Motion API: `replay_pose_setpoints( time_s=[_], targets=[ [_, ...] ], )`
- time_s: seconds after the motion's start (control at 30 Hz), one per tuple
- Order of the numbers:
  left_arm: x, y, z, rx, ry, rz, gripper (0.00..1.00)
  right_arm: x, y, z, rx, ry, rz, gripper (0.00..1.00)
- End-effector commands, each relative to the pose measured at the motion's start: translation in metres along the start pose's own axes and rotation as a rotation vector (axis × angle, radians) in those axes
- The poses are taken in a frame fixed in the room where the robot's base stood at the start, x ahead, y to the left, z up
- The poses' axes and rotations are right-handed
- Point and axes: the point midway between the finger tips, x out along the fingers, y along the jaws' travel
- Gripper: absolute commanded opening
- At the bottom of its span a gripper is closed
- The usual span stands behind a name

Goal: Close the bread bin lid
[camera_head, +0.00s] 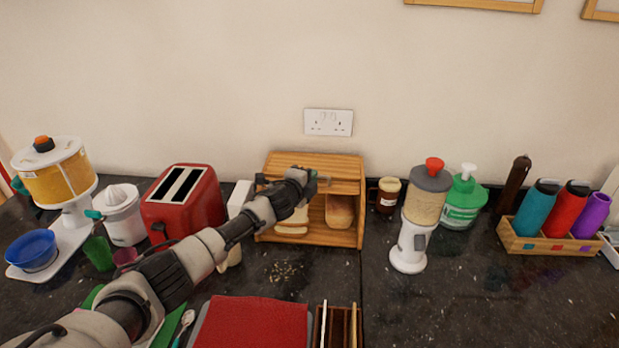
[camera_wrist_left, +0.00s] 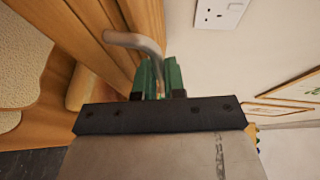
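The wooden bread bin (camera_head: 361,215) stands against the wall with its front open. Loaves (camera_head: 340,211) and pale bread slices (camera_head: 293,222) show inside. The slatted lid (camera_head: 330,166) is up at the top of the bin. My left gripper (camera_head: 312,180) is at the upper front of the bin, at the lid's handle. In the left wrist view, the curved metal handle (camera_wrist_left: 133,41) runs in between the green fingers (camera_wrist_left: 158,78), which appear closed on it. My left arm hides part of the bin's left side. My right gripper is not in view.
A red toaster (camera_head: 184,205) and a white juicer (camera_head: 121,215) stand left of the bin. A brown jar (camera_head: 388,194), a dispenser (camera_head: 423,208) and a green soap bottle (camera_head: 464,200) stand right. Crumbs (camera_head: 285,272) lie on the dark worktop in front.

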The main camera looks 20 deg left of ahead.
Motion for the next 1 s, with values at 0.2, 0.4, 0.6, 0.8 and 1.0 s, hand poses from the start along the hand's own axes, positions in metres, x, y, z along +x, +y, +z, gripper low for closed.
replay_pose_setpoints(
  time_s=[0.2, 0.4, 0.6, 0.8, 1.0],
  targets=[
    [0.000, 0.001, 0.000, 0.000, 0.000, 0.000, 0.00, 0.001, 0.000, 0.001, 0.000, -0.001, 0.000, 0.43],
    [-0.004, 0.009, -0.001, 0.012, 0.000, -0.028, 0.00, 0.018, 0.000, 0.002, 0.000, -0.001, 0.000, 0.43],
    [-0.015, 0.021, -0.006, 0.042, -0.001, -0.108, 0.00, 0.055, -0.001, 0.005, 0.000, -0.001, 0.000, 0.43],
    [-0.030, 0.032, -0.013, 0.087, -0.004, -0.221, 0.00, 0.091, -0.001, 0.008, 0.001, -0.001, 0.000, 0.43],
    [-0.047, 0.039, -0.019, 0.096, -0.003, -0.228, 0.00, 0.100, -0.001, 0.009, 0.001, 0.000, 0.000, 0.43]
  ],
)
